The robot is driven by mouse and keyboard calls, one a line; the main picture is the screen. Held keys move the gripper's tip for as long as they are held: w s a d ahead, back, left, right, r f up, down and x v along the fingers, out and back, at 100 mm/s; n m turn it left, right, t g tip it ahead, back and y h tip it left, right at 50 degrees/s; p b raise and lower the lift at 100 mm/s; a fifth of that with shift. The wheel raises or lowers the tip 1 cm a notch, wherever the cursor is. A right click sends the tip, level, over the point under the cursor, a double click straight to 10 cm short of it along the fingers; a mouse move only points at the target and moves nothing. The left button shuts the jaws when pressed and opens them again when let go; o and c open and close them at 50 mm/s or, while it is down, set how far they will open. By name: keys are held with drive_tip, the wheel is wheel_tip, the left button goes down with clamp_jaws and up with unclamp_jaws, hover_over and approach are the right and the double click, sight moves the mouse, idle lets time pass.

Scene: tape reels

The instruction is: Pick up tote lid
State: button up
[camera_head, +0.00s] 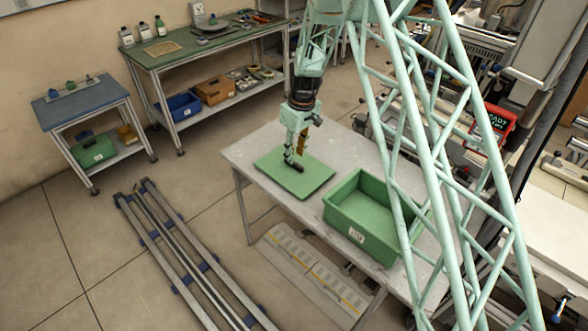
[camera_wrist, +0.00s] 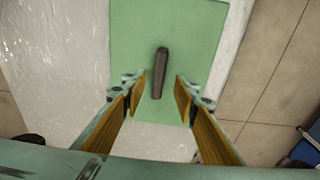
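The tote lid (camera_head: 313,177) is a flat green panel lying on the left part of the light grey table. It has a dark bar handle at its middle, and the lid also fills the upper middle of the wrist view (camera_wrist: 200,40). My gripper (camera_head: 294,162) is above the lid, close to the handle. In the wrist view my gripper (camera_wrist: 157,97) has its two fingers spread, one on each side of the handle (camera_wrist: 160,72), with gaps to it. The handle lies ahead of and between the fingertips. Whether the fingers are at handle height is unclear.
An open green tote (camera_head: 360,236) with a white label stands right of the lid on the same table (camera_head: 260,150). My lattice column crosses in front of the tote's right side. A blue-topped bench and a green-topped workbench stand at the back left. Rails lie on the floor.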

sight(294, 166)
drive_tip(key=shift+w+a+f, duration=0.15)
drive_tip(key=shift+f, duration=2.25)
drive_tip(key=shift+c, duration=0.4)
clamp_jaws()
